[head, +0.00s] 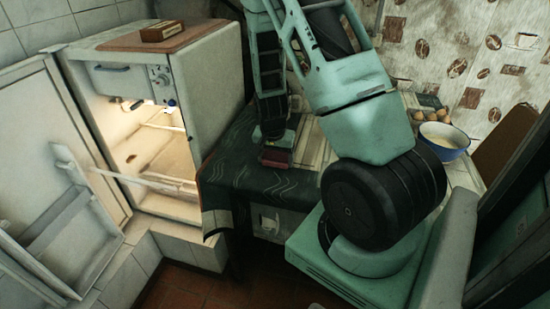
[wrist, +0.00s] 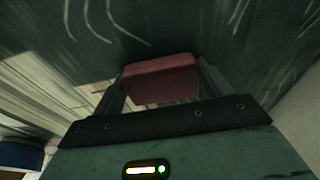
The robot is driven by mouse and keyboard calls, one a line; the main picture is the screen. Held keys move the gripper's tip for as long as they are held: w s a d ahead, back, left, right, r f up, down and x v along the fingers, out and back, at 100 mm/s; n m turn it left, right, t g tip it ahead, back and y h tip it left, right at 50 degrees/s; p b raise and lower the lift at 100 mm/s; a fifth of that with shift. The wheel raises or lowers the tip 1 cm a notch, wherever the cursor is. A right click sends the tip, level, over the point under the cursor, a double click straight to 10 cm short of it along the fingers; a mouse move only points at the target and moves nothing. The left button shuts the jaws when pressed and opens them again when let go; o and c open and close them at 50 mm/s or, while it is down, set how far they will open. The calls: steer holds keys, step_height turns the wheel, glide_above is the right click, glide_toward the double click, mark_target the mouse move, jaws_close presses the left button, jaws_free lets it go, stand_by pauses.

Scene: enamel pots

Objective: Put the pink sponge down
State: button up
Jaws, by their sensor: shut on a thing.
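The pink sponge (wrist: 162,80) is a small dull-pink block between the two fingers of my gripper (wrist: 165,88) in the wrist view. My gripper is shut on it. In the head view the sponge (head: 275,157) shows at the end of my gripper (head: 277,146), low over the dark patterned cloth (head: 240,165) on the table. I cannot tell whether the sponge touches the cloth.
An open fridge (head: 150,140) stands to the left, with a wooden box (head: 161,31) on top. Eggs (head: 430,115) and a bowl with a blue rim (head: 444,140) are at the right. The cloth left of my gripper is clear.

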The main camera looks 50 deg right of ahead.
steer(key=shift+f, duration=0.15)
steer(key=o, duration=1.3)
